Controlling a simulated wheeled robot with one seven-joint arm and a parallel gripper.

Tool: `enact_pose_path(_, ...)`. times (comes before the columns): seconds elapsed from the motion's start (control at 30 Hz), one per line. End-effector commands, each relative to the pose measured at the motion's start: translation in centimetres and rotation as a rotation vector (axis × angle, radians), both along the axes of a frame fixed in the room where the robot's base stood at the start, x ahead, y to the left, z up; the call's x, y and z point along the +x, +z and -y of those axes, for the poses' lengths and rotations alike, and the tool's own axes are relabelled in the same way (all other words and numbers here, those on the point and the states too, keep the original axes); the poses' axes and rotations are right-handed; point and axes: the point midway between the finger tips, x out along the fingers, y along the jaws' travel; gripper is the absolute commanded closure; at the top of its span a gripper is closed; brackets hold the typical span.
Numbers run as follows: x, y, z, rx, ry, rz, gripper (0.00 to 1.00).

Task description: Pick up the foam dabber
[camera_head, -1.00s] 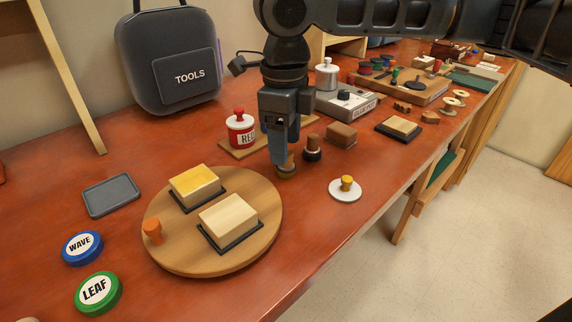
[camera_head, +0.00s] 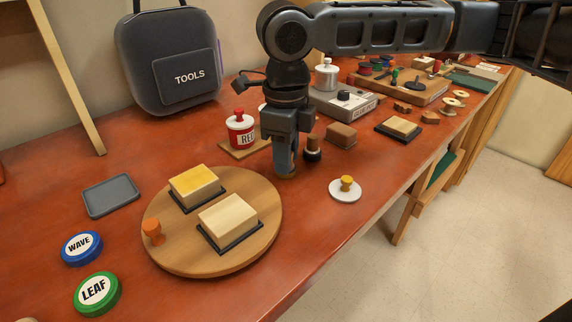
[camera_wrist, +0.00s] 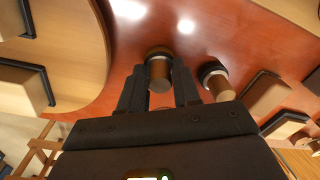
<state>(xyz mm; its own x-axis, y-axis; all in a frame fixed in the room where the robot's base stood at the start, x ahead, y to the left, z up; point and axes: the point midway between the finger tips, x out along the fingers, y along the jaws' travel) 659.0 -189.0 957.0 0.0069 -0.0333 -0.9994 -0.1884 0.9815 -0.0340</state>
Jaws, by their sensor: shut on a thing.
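The foam dabber (camera_head: 286,175) is a short brown wooden peg with a wider round base, right of the round wooden board. My gripper (camera_head: 285,158) points down over it and hides most of its handle in the head view. In the wrist view the dabber (camera_wrist: 158,72) is between the two fingers of my gripper (camera_wrist: 160,86), which are shut on its handle. Its base appears at table level; I cannot tell whether it touches the table.
A similar brown-handled tool with a black base (camera_head: 313,150) stands close to the right. The round board (camera_head: 180,256) with two blocks is at left. A red-lidded jar (camera_head: 240,130) is behind. A white disc with a yellow knob (camera_head: 345,192) is at front right.

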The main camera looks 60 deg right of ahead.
Motion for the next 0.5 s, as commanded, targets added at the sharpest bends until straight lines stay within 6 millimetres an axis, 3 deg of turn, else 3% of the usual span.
enact_pose_path(0.13, -0.01, -0.06, -0.01, 0.000, 0.000, -0.001, 1.00)
enact_pose_path(0.5, -0.02, -0.02, -0.02, 0.001, 0.000, -0.001, 1.00)
